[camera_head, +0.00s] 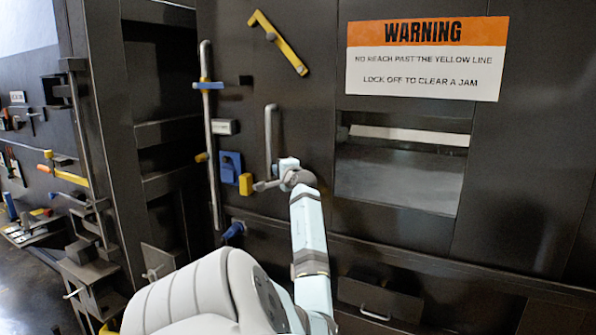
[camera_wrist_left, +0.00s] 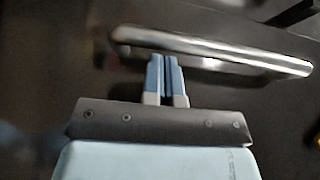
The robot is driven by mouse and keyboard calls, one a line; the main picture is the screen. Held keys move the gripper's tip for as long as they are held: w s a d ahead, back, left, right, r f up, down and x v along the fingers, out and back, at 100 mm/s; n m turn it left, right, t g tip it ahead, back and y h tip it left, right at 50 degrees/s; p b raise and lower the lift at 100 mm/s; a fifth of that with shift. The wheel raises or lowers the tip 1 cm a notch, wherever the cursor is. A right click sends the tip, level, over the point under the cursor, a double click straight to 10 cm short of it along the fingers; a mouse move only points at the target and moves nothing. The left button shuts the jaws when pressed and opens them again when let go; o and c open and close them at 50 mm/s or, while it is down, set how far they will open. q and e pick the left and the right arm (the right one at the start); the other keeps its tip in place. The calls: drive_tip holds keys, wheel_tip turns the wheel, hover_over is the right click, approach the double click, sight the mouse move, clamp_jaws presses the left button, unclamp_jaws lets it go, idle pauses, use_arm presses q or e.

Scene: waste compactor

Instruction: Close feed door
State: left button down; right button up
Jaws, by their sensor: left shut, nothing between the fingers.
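A dark panel (camera_head: 245,75) carries a grey vertical bar handle (camera_head: 270,135); it looks like the feed door, but its edges are hard to make out and I cannot tell how far open it stands. My left gripper (camera_head: 286,163) is at the lower end of this handle, its fingers too small to make out in the head view. In the left wrist view the blue fingers (camera_wrist_left: 166,72) are together with nothing between them. Their tips reach the near edge of the bright bar handle (camera_wrist_left: 215,50); whether they touch it I cannot tell. My right gripper is not in view.
A long vertical rod (camera_head: 209,130) with a blue clamp stands left of the handle. A yellow lever (camera_head: 278,42) is above, and a blue latch (camera_head: 230,166) and yellow block (camera_head: 246,184) are beside the gripper. A rectangular opening (camera_head: 400,175) lies right, under a warning sign (camera_head: 425,60).

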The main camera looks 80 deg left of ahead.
sight(269, 166)
use_arm(q)
drive_tip(key=s+a, duration=0.2)
drive_tip(key=s, duration=0.1)
drive_tip(key=shift+s+a, duration=0.2)
drive_tip(key=shift+a, duration=0.15)
drive_tip(key=shift+r, duration=0.2)
drive_tip(key=shift+r, duration=0.1)
drive_tip(key=shift+w, duration=0.1)
